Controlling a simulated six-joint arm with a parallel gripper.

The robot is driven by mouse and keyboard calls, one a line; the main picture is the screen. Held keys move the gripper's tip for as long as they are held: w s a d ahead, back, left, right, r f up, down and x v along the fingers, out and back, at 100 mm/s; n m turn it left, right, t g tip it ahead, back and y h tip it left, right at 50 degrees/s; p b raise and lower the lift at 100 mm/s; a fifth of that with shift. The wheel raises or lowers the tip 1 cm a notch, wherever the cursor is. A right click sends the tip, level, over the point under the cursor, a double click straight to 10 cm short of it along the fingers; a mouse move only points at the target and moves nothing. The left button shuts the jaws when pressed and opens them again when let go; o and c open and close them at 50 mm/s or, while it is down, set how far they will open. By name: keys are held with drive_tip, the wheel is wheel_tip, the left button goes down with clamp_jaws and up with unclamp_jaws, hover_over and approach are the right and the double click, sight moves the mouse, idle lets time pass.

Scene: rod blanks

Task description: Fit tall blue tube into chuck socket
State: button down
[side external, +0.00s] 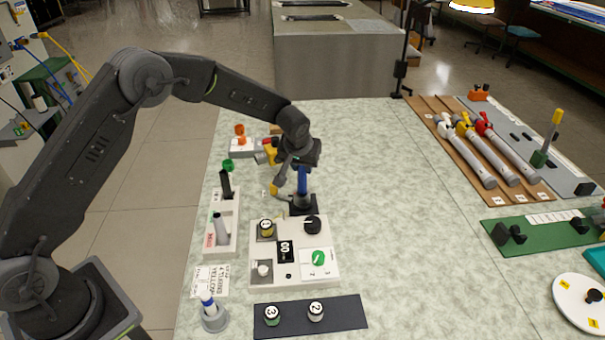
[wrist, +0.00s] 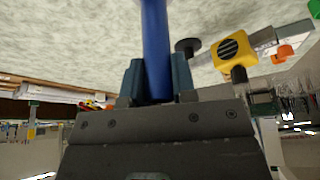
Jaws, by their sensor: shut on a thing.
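The tall blue tube (side external: 302,182) stands roughly upright under my gripper (side external: 302,168) in the side external view. My gripper is shut on its upper part. The wrist view shows the blue tube (wrist: 155,40) between the two fingers of my gripper (wrist: 156,78), running out past their tips. A dark chuck block (side external: 303,208) is directly below the tube on the table. The tube's lower end meets the block in the picture, but I cannot tell whether it is inside the socket or just above it.
A white control panel (side external: 325,276) with knobs stands just in front of the chuck. A white rack (side external: 234,240) holds a black rod and a grey tube at left. A grey holder (side external: 215,320) carries a blue-banded piece.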

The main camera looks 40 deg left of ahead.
sight(303, 174)
drive_tip(key=shift+f, duration=1.55)
drive_tip(key=shift+f, duration=0.2)
drive_tip(key=c, duration=0.9)
unclamp_jaws()
